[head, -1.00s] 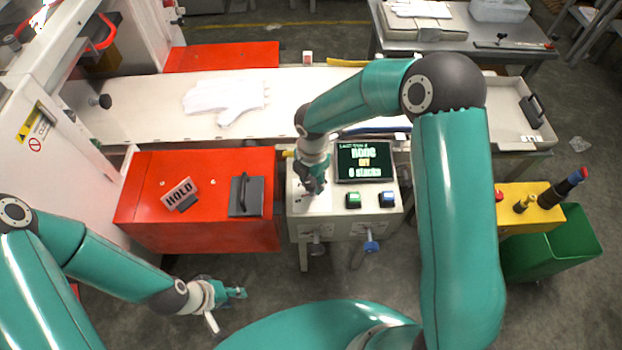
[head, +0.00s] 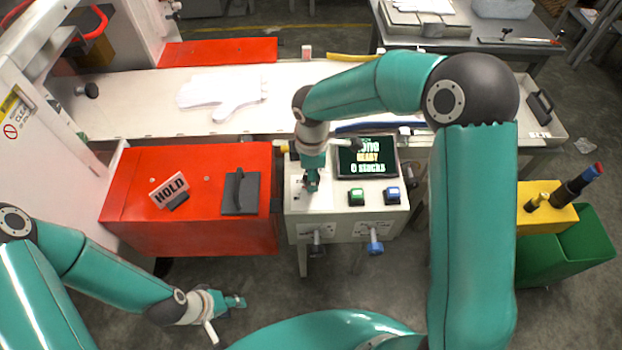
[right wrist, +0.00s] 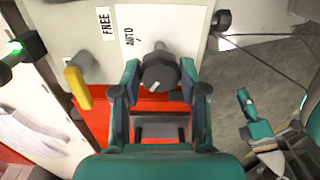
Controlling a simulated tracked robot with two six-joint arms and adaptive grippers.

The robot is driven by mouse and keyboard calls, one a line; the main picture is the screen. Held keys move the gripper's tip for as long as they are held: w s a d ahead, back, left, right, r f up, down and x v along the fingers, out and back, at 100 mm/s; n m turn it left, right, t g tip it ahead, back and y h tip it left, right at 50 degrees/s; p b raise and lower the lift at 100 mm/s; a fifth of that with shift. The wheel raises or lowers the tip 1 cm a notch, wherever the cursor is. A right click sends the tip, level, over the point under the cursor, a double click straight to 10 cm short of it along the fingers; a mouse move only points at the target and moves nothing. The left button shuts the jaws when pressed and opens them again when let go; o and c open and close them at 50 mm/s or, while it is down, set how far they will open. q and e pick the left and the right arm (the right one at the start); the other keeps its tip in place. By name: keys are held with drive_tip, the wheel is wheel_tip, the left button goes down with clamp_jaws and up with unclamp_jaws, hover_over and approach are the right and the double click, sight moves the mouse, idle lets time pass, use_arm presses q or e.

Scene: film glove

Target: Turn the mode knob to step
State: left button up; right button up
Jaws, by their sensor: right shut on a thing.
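The mode knob (right wrist: 159,74) is a dark round knob with a white pointer mark, on the pale panel in the right wrist view. FREE (right wrist: 105,22) and AUTO (right wrist: 128,36) labels are printed near it; I cannot see a STEP label. My right gripper (right wrist: 160,90) is shut on the knob, one finger on each side. In the head view my right gripper (head: 311,184) reaches down onto the left part of the control box (head: 330,205) and hides the knob. My left gripper (head: 237,302) hangs low at the left, away from the box; its finger gap is unclear.
A display (head: 368,158), partly covered by my right wrist, sits above a green button (head: 357,196) and a blue button (head: 392,195). A red cabinet (head: 150,215) with a HOLD sign (head: 169,191) stands left. A yellow lever (right wrist: 78,85) is near the knob. A white glove (head: 222,97) lies behind.

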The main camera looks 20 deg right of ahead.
drive_tip(key=shift+w+m+b, duration=0.1)
drive_tip(key=shift+m+b, duration=0.8)
drive_tip(key=shift+m, duration=0.7)
drive_tip(key=o, duration=1.1)
drive_tip(key=shift+o, duration=0.2)
drive_tip(key=shift+r, duration=0.15)
wheel_tip(320, 180, up, 12)
drive_tip(key=shift+f, duration=0.2)
